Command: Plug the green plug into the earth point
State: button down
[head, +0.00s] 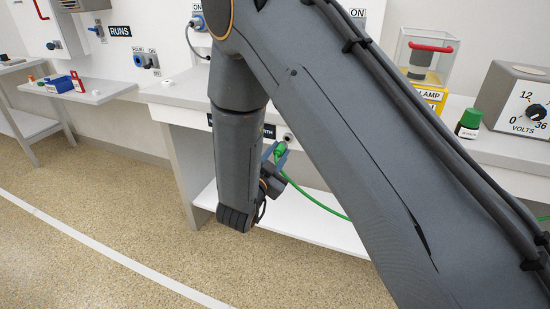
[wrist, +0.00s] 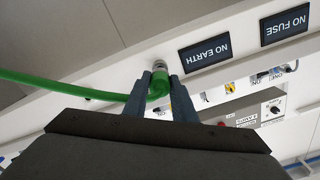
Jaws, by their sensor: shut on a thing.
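My gripper (head: 275,153) is shut on the green plug (head: 280,149), below the bench's front edge. In the wrist view the two fingers of my gripper (wrist: 160,88) pinch the green plug (wrist: 158,84) from both sides. The earth point (head: 288,137) is a small round metal socket on the front panel, beside the dark EARTH label (head: 269,131). In the wrist view the earth point (wrist: 159,65) shows right behind the plug's front end, in line with it. I cannot tell whether the plug touches or enters it. A green cable (head: 318,204) trails from the plug.
A white lower shelf (head: 325,228) lies below.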

aim_at(276, 155)
jog(key=shift+w+d, duration=0.15)
jog(key=shift+w, duration=0.2)
jog(key=shift+p, duration=0.35)
dwell(1.6)
jog(key=shift+x, duration=1.4)
jog(key=c, duration=1.4)
grip_release()
jog(key=shift+s, duration=0.1)
jog(key=v, duration=0.7)
jog(key=shift+s, duration=0.35)
